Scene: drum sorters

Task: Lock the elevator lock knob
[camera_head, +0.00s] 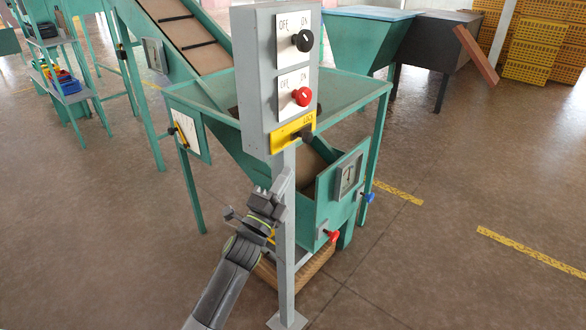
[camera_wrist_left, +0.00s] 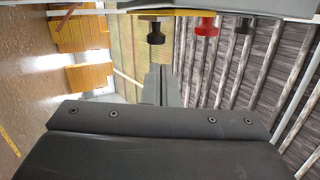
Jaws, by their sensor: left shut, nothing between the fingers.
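The lock knob (camera_head: 307,132) is black and sits on a yellow plate marked LOCK (camera_head: 287,134), low on the grey control box (camera_head: 254,80). In the left wrist view the same black lock knob (camera_wrist_left: 155,36) hangs from the yellow strip, at the top middle. My left gripper (camera_head: 284,180) is shut and empty, in front of the grey post and below the lock plate. Its closed fingers (camera_wrist_left: 158,85) point toward the lock knob side in the wrist view, apart from the knob. My right gripper is not in view.
Above the lock plate are a red knob (camera_head: 302,96) and a black knob (camera_head: 303,40), each marked OFF and ON. The grey post (camera_head: 286,260) holds the box. A green hopper (camera_head: 350,90) stands close behind it. The floor to the right is open.

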